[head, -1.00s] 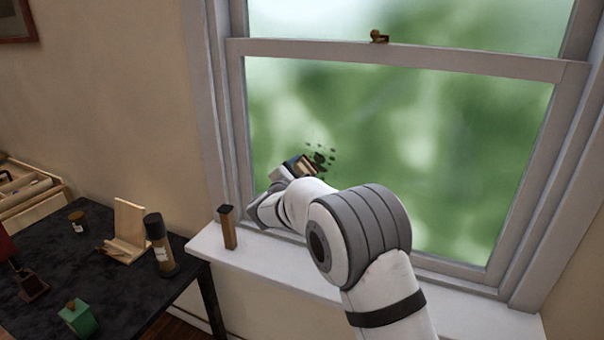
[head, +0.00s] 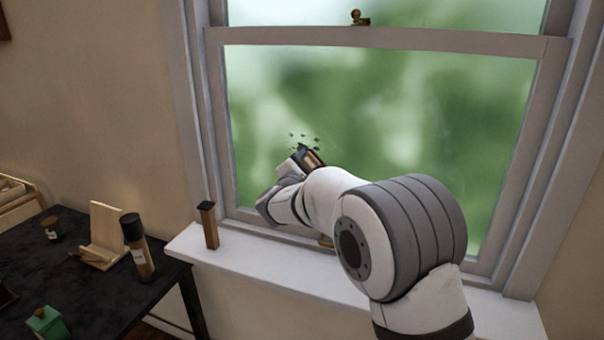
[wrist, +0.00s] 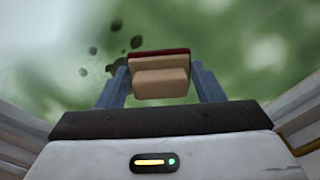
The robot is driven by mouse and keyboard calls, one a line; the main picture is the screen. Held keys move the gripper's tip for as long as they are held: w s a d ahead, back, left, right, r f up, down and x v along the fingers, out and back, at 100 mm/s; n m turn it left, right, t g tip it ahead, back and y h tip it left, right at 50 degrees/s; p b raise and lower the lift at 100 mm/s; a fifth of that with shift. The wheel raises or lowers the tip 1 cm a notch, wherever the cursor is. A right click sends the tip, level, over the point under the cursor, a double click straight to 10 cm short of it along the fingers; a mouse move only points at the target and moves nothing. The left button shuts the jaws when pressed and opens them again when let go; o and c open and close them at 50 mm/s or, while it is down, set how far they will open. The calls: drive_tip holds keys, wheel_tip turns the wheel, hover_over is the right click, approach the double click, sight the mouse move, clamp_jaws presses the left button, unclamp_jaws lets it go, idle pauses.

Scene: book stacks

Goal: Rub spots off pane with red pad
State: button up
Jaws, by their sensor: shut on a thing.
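My gripper (wrist: 160,88) is shut on a pad with a tan block body and a thin red face (wrist: 160,54), seen in the wrist view. The red face points toward the window pane (head: 400,120); I cannot tell whether it touches the glass. Several dark spots (wrist: 110,69) show on the pane to the left of the pad in the wrist view, and some are partly behind it. In the head view, small spots (head: 316,139) show just above my gripper (head: 306,160), low on the left of the pane. The arm hides part of the lower pane.
A small upright wooden block (head: 209,227) stands on the left of the white sill (head: 250,270). A dark table (head: 90,290) at left holds a dark bottle (head: 138,246), a wooden stand (head: 105,235) and a green box (head: 46,322). A brass latch (head: 358,17) sits on the middle rail.

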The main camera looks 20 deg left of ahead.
sight(311, 151)
drive_tip(key=shift+d+b, duration=0.3)
drive_tip(key=shift+d, duration=0.4)
drive_tip(key=shift+a+r+p, duration=0.1)
drive_tip(key=shift+r+p, duration=0.25)
drive_tip(key=shift+r, duration=0.7)
drive_tip(key=shift+w+a+p, duration=0.15)
drive_tip(key=shift+a+p, duration=0.2)
drive_tip(key=shift+a, duration=1.6)
drive_tip(key=shift+w+a+p, duration=0.15)
drive_tip(key=shift+a+p, duration=0.15)
drive_tip(key=shift+a, duration=1.65)
drive_tip(key=shift+r+p, duration=0.3)
drive_tip(key=shift+r, duration=0.6)
drive_tip(key=d+b, duration=0.2)
drive_tip(key=shift+s+d+f+b, duration=0.15)
drive_tip(key=shift+f+b, duration=0.1)
drive_tip(key=shift+b, duration=0.15)
drive_tip(key=shift+s+d+r+b, duration=0.1)
drive_tip(key=shift+d+r+b, duration=0.05)
drive_tip(key=shift+d+b, duration=1.55)
drive_tip(key=shift+d, duration=0.2)
drive_tip(key=shift+d+b, duration=0.55)
drive_tip(key=shift+d, duration=0.4)
drive_tip(key=shift+s, duration=0.15)
